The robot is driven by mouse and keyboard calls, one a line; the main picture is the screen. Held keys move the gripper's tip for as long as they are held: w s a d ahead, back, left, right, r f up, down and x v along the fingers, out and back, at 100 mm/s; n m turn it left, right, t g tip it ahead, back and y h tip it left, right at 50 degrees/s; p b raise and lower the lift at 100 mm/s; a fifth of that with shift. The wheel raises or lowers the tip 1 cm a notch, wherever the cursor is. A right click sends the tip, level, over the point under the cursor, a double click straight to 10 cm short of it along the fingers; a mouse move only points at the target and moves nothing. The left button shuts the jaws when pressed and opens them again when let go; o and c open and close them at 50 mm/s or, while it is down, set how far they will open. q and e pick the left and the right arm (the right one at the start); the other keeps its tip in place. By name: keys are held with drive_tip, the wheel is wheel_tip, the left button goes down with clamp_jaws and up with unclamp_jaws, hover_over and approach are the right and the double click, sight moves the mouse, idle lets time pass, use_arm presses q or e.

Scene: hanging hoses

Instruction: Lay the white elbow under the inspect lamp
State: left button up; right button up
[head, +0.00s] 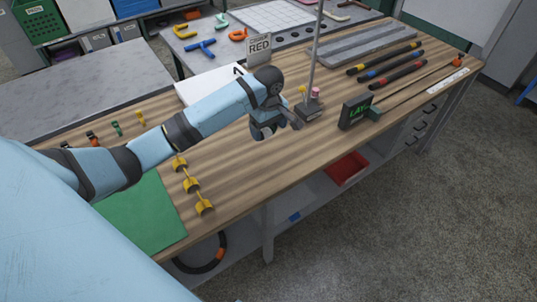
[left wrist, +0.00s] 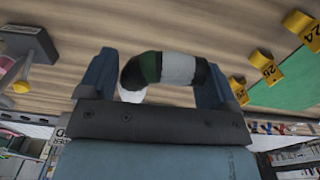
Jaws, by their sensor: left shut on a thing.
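My left gripper (head: 266,130) hangs over the middle of the wooden bench. In the left wrist view its two fingers (left wrist: 160,85) are shut on the white elbow (left wrist: 179,69), a short bent piece with white, dark green and black bands. One white end (left wrist: 131,96) points down in that view. In the head view the gripper mostly hides the elbow. Just right of the gripper a thin grey pole (head: 315,55) rises from a dark base (head: 308,109) and leaves the top of the picture. I cannot see a lamp head. My right gripper is not in view.
A dark sign (head: 355,111) with green letters stands right of the pole. Yellow numbered holders (head: 191,184) and a green mat (head: 145,215) lie at left. Banded hoses (head: 390,68) lie at the back right. Bare wood (head: 255,172) lies in front of the gripper.

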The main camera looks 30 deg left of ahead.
use_arm(q)
hover_over(269, 163)
wheel_tip(269, 163, down, 10)
drive_tip(key=shift+r, duration=0.15)
wheel_tip(269, 163, down, 4)
drive_tip(key=shift+s+f, duration=0.1)
drive_tip(key=o, duration=0.7)
drive_tip(key=shift+f, duration=0.15)
drive_tip(key=shift+o, duration=0.2)
